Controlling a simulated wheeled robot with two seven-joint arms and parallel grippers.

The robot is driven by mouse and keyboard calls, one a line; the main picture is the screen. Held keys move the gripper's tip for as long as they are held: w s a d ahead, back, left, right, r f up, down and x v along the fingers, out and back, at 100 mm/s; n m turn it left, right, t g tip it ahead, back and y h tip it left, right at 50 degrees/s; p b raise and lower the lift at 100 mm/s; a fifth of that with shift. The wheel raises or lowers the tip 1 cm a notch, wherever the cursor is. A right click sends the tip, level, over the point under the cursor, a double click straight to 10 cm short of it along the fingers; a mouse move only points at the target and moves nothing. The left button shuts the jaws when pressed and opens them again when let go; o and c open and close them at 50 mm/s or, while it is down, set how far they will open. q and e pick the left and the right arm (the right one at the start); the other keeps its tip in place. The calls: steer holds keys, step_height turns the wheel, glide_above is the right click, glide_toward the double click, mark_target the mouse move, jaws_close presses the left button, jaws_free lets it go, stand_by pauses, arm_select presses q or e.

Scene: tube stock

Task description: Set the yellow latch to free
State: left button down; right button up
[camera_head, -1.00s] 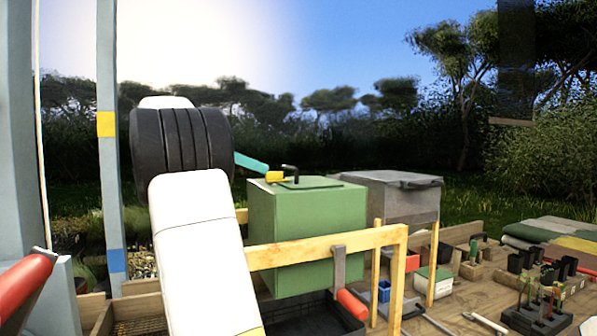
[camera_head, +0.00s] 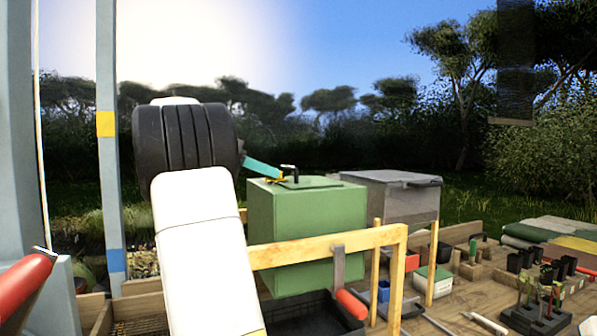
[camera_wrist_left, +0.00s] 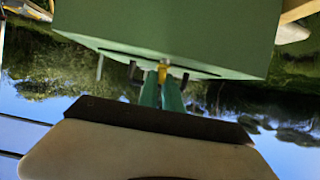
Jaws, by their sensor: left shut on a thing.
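The yellow latch (camera_head: 275,181) is at the top left edge of the green box (camera_head: 302,222), beside a black handle on the lid. In the head view only a small, thin part of it shows beneath my fingers. My left gripper (camera_head: 279,174) reaches it from the left with its teal fingers. In the left wrist view the fingers (camera_wrist_left: 161,84) are close together, with the yellow latch (camera_wrist_left: 162,72) between their tips at the green box's edge (camera_wrist_left: 185,40). My left gripper is shut on the latch. My right gripper is not in view.
A wooden rail (camera_head: 325,247) crosses in front of the green box. A grey lidded box (camera_head: 400,202) stands behind it to the right. Small pots and tools lie on the wooden bench (camera_head: 455,318) at the right. Blue-grey posts (camera_head: 107,200) stand at the left.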

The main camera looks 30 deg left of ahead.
arm_select(q)
steer(key=shift+d+n+y, duration=0.1)
steer(key=shift+n+y, duration=0.3)
steer(key=shift+y, duration=0.1)
steer(key=n+t+y, duration=0.2)
steer(key=shift+s+d+r+n+y, duration=0.1)
steer(key=shift+d+n+y, duration=0.05)
steer(key=shift+n+y, duration=0.25)
steer(key=n+t+y, duration=0.1)
steer(key=n+y, duration=0.4)
steer(key=y, duration=0.1)
steer(key=shift+d, duration=0.15)
steer(key=n+g+y, duration=0.1)
steer(key=n+y, duration=0.2)
steer(key=n+g+y, duration=0.1)
steer(key=n+y, duration=0.1)
steer(key=y, duration=0.1)
steer(key=shift+n, duration=0.4)
steer(key=shift+n+g+y, duration=1.5)
steer(key=shift+n, duration=0.2)
steer(key=shift+d, duration=0.1)
steer(key=c, duration=1.5)
jaws_free()
